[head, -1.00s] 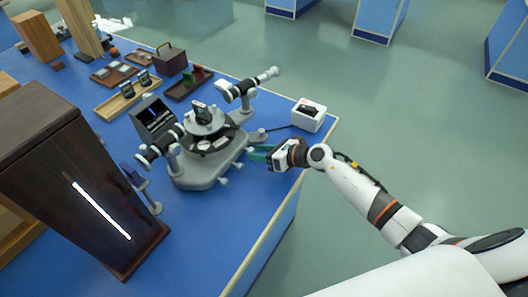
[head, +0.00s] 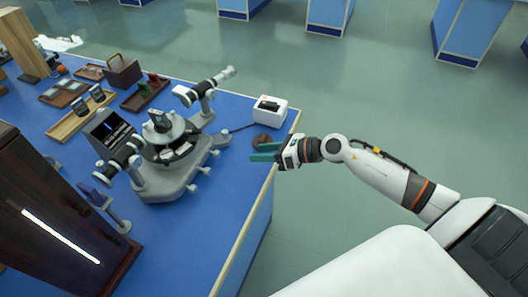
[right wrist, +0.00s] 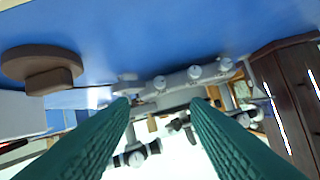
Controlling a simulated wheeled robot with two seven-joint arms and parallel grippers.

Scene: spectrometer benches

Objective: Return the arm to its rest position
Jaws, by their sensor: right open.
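My right gripper (head: 264,152) is at the right edge of the blue bench in the head view, with its green fingers pointing left. The fingers (right wrist: 160,115) are apart with nothing between them in the right wrist view. The grey spectrometer (head: 165,155) stands on the bench to the left of the fingertips, apart from them. Its base and knobs (right wrist: 194,73) show past the fingers in the right wrist view. My left gripper is not in view.
A brown round object (head: 265,140) lies just behind the fingers, also in the right wrist view (right wrist: 42,66). A white box (head: 270,110) stands behind it. A dark wooden lamp housing (head: 50,225) stands at left. The floor (head: 340,85) right of the bench is clear.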

